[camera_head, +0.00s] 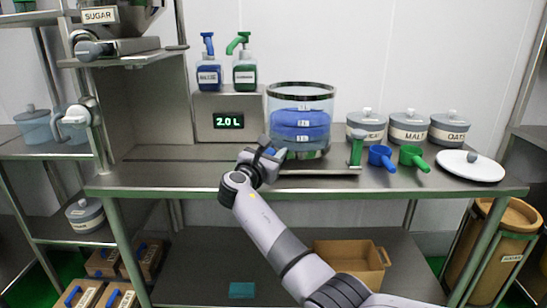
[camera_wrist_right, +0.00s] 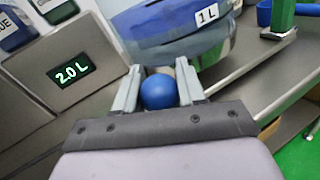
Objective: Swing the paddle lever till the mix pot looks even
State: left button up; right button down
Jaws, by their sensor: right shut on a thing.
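The mix pot (camera_head: 301,97) is a clear round vessel with a dark rim and 1 L and 2 L marks, on the steel counter. Its contents are blue, with lighter and darker bands. The pot's lower wall also shows in the right wrist view (camera_wrist_right: 165,25). The paddle lever's blue ball knob (camera_wrist_right: 158,92) sits between my right gripper's fingers (camera_wrist_right: 157,90). In the head view my right gripper (camera_head: 262,158) is shut on the knob, at the pot's lower left. The lever's shaft is mostly hidden. My left gripper is out of view.
A display (camera_head: 228,121) reading 2.0 L stands left of the pot, with a blue and a green pump bottle (camera_head: 245,75) on top. A green post (camera_head: 357,149), blue scoop (camera_head: 381,157), green scoop (camera_head: 413,158), lidded jars (camera_head: 408,132) and a white lid (camera_head: 470,167) are to the right.

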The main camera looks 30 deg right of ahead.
jog(key=shift+w+a+g, duration=0.15)
jog(key=shift+w+g, duration=0.1)
jog(key=shift+g, duration=0.05)
jog(key=c, duration=0.7)
grip_release()
jog(key=shift+p+v, duration=0.35)
jog(key=shift+v, duration=3.2)
jog(key=shift+f, duration=0.15)
